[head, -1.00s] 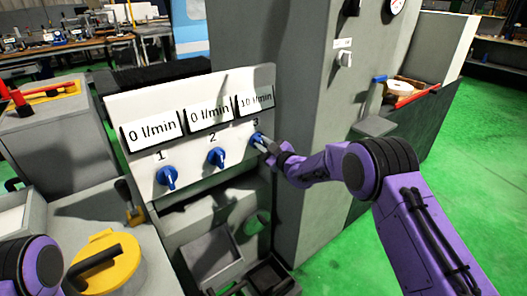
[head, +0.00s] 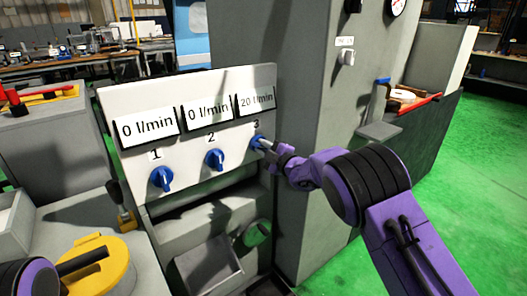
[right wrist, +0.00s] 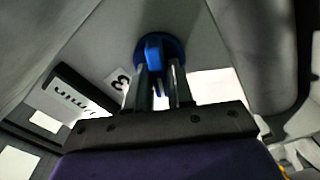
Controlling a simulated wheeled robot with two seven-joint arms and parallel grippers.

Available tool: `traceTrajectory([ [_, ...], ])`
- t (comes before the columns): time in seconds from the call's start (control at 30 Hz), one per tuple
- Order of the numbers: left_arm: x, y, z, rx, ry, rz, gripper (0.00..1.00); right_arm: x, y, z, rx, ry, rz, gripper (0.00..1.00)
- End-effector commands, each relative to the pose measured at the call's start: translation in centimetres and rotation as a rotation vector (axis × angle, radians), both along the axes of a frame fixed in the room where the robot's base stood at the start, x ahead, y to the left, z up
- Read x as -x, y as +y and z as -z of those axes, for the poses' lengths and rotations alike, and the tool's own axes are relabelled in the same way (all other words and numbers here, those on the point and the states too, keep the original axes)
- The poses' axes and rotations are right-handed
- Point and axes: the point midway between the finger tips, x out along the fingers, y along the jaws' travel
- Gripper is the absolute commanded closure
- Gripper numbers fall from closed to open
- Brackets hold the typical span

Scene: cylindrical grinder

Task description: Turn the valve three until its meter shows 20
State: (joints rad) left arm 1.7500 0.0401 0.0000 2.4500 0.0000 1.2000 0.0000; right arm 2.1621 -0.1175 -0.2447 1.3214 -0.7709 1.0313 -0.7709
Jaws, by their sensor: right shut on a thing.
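Valve three is a blue knob (head: 257,141) on the right of a white panel (head: 215,170), under the label 3. Its meter (head: 257,102) above it reads 20 l/min. My right gripper (head: 265,144) is shut on this knob. In the right wrist view the gripper's two fingers (right wrist: 160,88) stand on either side of the blue knob's handle (right wrist: 153,55), and the label 3 (right wrist: 121,80) is beside it. Only a purple part of my left arm shows at the lower left of the head view; its gripper is not visible.
Valve one (head: 162,179) and valve two (head: 214,159) sit to the left, with meters (head: 147,126) (head: 208,111) reading 0 l/min. A grey machine column (head: 315,130) stands close on the right. A yellow round lid (head: 98,265) is at the lower left.

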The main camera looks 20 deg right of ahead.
Motion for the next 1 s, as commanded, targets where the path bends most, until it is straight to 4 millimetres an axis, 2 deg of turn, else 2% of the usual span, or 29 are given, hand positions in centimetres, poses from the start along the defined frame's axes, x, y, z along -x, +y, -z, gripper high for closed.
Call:
traceTrajectory([
  [0.37,0.0,0.0,0.1,0.000,0.000,0.000,0.11,0.0,0.0,0.1,0.005,0.001,0.000,1.00],
  [0.4,0.0,0.0,0.1,0.000,0.000,0.000,0.11,0.0,0.0,0.1,0.005,0.001,0.000,0.75],
  [0.47,0.0,0.0,0.1,0.000,0.000,0.000,0.11,0.0,0.0,0.1,0.005,0.001,0.000,0.57],
  [0.77,0.0,0.0,0.1,0.000,0.000,0.000,0.11,0.1,0.0,0.1,0.004,-0.001,0.000,0.57],
  [0.87,0.0,0.0,0.3,0.000,0.000,0.000,0.11,1.1,-0.4,0.1,0.005,0.002,0.000,0.57],
  [1.0,0.0,0.0,0.7,0.000,0.000,0.000,0.11,4.0,-1.5,0.1,0.005,0.001,0.001,0.57],
])
